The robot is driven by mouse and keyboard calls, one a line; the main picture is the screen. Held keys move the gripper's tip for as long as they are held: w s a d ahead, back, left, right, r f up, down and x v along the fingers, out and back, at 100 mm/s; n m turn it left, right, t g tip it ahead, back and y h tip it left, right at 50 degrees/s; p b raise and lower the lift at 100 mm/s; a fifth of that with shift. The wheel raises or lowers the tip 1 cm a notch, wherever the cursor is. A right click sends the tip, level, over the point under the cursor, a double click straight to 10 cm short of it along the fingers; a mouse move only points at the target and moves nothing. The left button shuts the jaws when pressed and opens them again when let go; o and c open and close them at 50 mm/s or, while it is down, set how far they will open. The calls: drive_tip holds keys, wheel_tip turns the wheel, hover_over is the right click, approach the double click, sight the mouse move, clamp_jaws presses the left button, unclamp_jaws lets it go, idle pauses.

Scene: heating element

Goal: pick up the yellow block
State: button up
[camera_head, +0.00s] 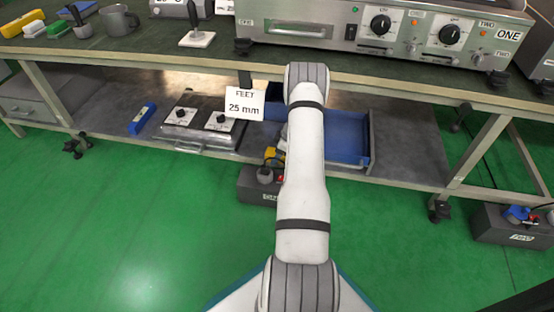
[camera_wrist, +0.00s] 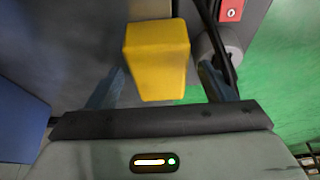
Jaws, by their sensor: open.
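The yellow block (camera_wrist: 157,55) fills the upper middle of the wrist view, its near end between my fingers. My gripper (camera_wrist: 160,88) is open, with one dark finger on each side of the block and a visible gap to each. In the head view a small yellow piece (camera_head: 272,154), which looks like the same block, shows just left of my arm above a dark box. My gripper is mostly hidden behind my arm there.
The dark box (camera_head: 258,187) is on the green floor before the lower shelf. The shelf holds a blue tray (camera_head: 347,140), a hotplate unit (camera_head: 190,138) and a blue tool (camera_head: 142,118). The bench top (camera_head: 400,82) overhangs them. A grey cylinder (camera_wrist: 226,44) and a cable are close right of the block.

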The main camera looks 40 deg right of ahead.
drive_tip(key=shift+w+a+f, duration=0.15)
drive_tip(key=shift+f, duration=0.5)
drive_tip(key=shift+r, duration=0.1)
drive_tip(key=shift+c, duration=0.2)
drive_tip(key=c, duration=1.1)
